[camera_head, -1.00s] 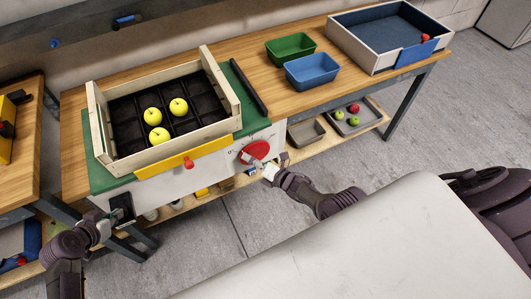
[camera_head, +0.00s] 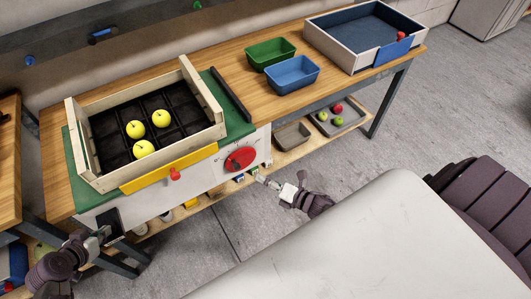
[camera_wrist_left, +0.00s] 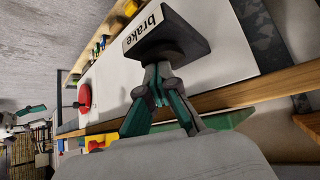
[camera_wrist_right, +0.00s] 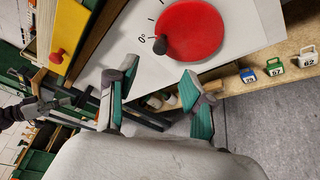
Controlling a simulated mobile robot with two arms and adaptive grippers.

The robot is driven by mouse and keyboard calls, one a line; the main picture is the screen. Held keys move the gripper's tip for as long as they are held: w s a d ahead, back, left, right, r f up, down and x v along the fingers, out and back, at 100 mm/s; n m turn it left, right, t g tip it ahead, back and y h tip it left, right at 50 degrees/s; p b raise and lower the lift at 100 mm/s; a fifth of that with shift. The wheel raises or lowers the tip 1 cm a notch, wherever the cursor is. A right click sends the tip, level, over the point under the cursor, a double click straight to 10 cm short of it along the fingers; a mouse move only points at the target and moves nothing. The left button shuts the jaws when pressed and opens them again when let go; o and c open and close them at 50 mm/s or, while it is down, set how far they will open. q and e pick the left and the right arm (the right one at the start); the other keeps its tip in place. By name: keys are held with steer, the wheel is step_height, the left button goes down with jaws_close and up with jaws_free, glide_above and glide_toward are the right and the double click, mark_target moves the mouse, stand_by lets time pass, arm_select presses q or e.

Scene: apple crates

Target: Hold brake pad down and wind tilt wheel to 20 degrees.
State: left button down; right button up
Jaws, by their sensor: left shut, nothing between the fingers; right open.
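The black brake pad (camera_head: 114,217) is on the white panel's left end; its "brake" label shows in the left wrist view (camera_wrist_left: 165,36). My left gripper (camera_wrist_left: 157,76) is shut, with its fingertips against or very near the pad; I cannot tell how far the pad is pressed. The red tilt wheel (camera_head: 240,159) is on the panel's right side. In the right wrist view the wheel (camera_wrist_right: 200,32) has its dark knob (camera_wrist_right: 160,45) beside the 0° mark. My right gripper (camera_wrist_right: 158,78) is open and empty, short of the wheel and apart from it.
A wooden crate (camera_head: 205,94) with three yellow apples stands on the green bench top above the panel. A yellow strip (camera_head: 140,182) with a red knob (camera_head: 174,174) runs along its front. Open floor lies in front.

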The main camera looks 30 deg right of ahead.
mark_target(243, 163)
steer(key=shift+a+f, duration=0.1)
steer(key=shift+a, duration=0.05)
steer(key=c, duration=0.4)
steer(key=a+f+n+h, duration=0.2)
steer(key=a, duration=0.1)
steer(key=a+f+n+h, duration=0.1)
steer(key=shift+s+a+g+h, duration=0.2)
steer(key=shift+a+g+h, duration=0.1)
steer(key=shift+a+g, duration=0.1)
jaws_close()
steer(key=w+n, duration=0.1)
steer(key=w, duration=0.8)
steer(key=shift+a+f+n+h, duration=0.3)
steer(key=shift+a+f+h, duration=0.05)
steer(key=shift+a+h, duration=0.05)
